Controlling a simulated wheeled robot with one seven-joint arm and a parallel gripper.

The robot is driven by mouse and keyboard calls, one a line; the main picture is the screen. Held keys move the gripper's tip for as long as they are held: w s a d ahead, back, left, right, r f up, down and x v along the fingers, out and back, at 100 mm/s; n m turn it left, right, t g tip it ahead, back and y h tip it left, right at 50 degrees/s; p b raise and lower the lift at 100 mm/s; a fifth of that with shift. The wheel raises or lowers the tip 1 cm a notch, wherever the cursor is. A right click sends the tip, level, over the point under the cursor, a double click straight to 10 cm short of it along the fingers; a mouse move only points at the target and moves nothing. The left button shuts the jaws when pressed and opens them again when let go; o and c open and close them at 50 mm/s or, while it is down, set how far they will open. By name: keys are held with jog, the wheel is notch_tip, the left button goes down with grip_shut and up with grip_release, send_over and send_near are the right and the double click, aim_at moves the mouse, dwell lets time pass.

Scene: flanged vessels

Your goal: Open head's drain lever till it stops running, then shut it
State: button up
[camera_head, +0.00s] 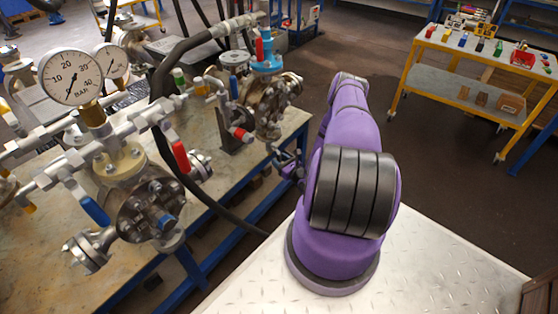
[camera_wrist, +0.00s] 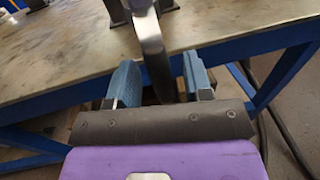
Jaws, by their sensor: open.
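The flanged vessel head (camera_head: 272,104) nearest my gripper stands at the bench's right end in the head view. My gripper (camera_head: 287,160) is just below and right of it, small and partly hidden by my purple arm. In the wrist view my gripper (camera_wrist: 160,75) is open, with a blue-grey finger on each side. A grey metal bar, apparently a lever (camera_wrist: 152,50), comes down from the top and reaches between the fingers. I see a gap on both sides, and its lower end is hidden or dark. I cannot tell whether liquid is running.
A second flanged vessel (camera_head: 150,208) with a pressure gauge (camera_head: 70,78), a red lever (camera_head: 180,156) and a blue lever (camera_head: 95,209) stands at the left. Pipes and a black hose (camera_head: 165,80) crowd the bench (camera_head: 215,185). A yellow-framed trolley (camera_head: 470,50) stands far right; floor between is clear.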

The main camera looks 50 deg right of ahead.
jog(key=shift+w+d, duration=0.1)
jog(key=shift+w, duration=0.25)
jog(key=shift+c, duration=0.2)
grip_shut()
jog(key=shift+d, duration=0.1)
jog(key=d+r+n+t+y, duration=0.2)
jog(key=d+r+n, duration=0.4)
jog(key=n, duration=1.4)
jog(key=shift+w+r+y, duration=0.15)
jog(key=shift+w+y, duration=0.1)
jog(key=shift+y, duration=0.55)
jog(key=shift+n, duration=0.3)
